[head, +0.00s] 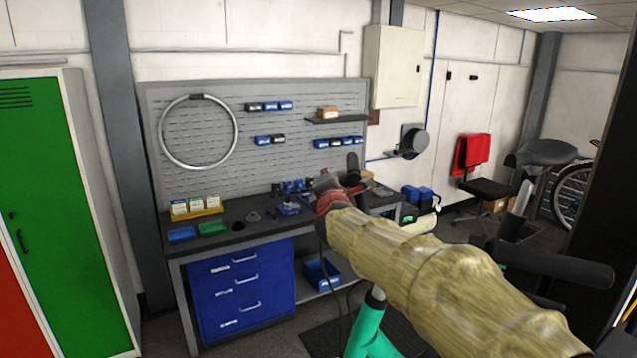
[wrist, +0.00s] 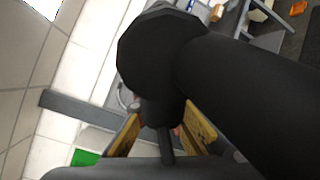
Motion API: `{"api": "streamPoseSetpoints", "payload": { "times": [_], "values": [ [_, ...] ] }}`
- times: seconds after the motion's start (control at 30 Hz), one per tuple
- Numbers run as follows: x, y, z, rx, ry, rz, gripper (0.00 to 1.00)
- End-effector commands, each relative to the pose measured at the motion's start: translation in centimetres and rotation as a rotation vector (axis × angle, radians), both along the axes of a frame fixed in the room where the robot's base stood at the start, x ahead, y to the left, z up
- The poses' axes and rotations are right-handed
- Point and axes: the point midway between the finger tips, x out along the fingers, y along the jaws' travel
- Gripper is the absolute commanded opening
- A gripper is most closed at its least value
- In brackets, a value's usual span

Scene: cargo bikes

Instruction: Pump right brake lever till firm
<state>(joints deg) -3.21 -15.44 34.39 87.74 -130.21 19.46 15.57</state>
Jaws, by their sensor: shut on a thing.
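My gripper (wrist: 162,112) has its two yellow-brown fingers closed in on a dark part, which looks like the right brake lever (wrist: 167,146). A thick black handlebar grip (wrist: 250,85) with a rounded end lies just beyond the fingers and crosses the wrist view to the right. In the head view my gripper (head: 338,198) is at the end of my arm, in front of the bench, with a black grip end (head: 353,165) showing just above it. The contact itself is hidden there. How far the lever is pulled cannot be told.
Another black grip (head: 550,266) sticks out at the right, near my arm. Teal bike frame (head: 372,332) shows below my arm. A workbench (head: 243,240) with blue drawers stands behind, and a green locker (head: 45,190) at left. A chair (head: 490,188) stands farther back.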

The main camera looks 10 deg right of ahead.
Motion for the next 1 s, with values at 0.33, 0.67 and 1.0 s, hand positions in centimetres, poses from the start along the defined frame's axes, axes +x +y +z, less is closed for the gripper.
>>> {"api": "streamPoseSetpoints", "payload": {
  "times": [0.33,0.67,1.0],
  "values": [
    [-0.04,0.11,0.53,0.0,-0.006,0.001,0.14],
    [-0.01,0.06,0.23,0.0,-0.002,0.0,0.28],
    [-0.86,0.29,0.31,0.001,-0.003,0.001,0.28]
  ]
}}
